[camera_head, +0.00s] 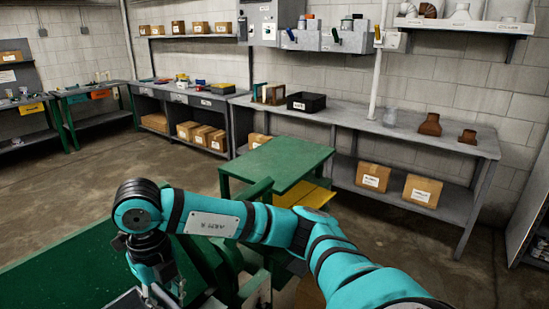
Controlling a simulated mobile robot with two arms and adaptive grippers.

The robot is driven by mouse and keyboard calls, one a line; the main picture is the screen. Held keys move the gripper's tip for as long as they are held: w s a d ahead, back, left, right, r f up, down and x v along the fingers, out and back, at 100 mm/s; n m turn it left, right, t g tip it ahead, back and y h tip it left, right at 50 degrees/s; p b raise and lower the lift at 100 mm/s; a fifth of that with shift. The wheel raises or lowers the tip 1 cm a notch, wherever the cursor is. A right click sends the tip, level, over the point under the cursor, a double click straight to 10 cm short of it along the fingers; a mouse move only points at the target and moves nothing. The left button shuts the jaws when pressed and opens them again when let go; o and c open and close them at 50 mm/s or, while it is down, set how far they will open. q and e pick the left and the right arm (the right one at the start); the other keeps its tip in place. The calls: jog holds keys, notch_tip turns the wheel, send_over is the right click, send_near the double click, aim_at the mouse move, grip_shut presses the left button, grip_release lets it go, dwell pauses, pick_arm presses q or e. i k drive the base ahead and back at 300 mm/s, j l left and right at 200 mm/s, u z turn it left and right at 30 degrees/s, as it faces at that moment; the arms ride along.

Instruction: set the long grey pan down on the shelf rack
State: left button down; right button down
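My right arm, marked ARM R, reaches in from the bottom right and bends down at the left. Its gripper (160,293) is over the near green surface (60,268) and is cut off by the bottom edge, so I cannot tell whether it is open or shut. Greyish parts show around it, too cropped to tell if any is the long grey pan. I cannot make out the pan anywhere else. My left gripper is not in view. A grey upright unit (522,215) stands at the right edge, mostly cut off; I cannot tell if it is the shelf rack.
A green-topped table (281,160) stands beyond my arm, with a yellow lower part. A long grey bench (345,115) runs along the wall, bearing a black bin (306,102) and brown fittings (430,124). Cardboard boxes (422,190) sit underneath. Floor is open at left.

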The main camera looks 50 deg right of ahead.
aim_at(301, 167)
jog(key=z, duration=1)
jog(key=l+z, duration=0.15)
jog(key=l, duration=0.2)
jog(key=i+l+z, duration=0.15)
jog(key=l, duration=0.25)
jog(key=i+l+z, duration=0.15)
jog(key=l, duration=0.2)
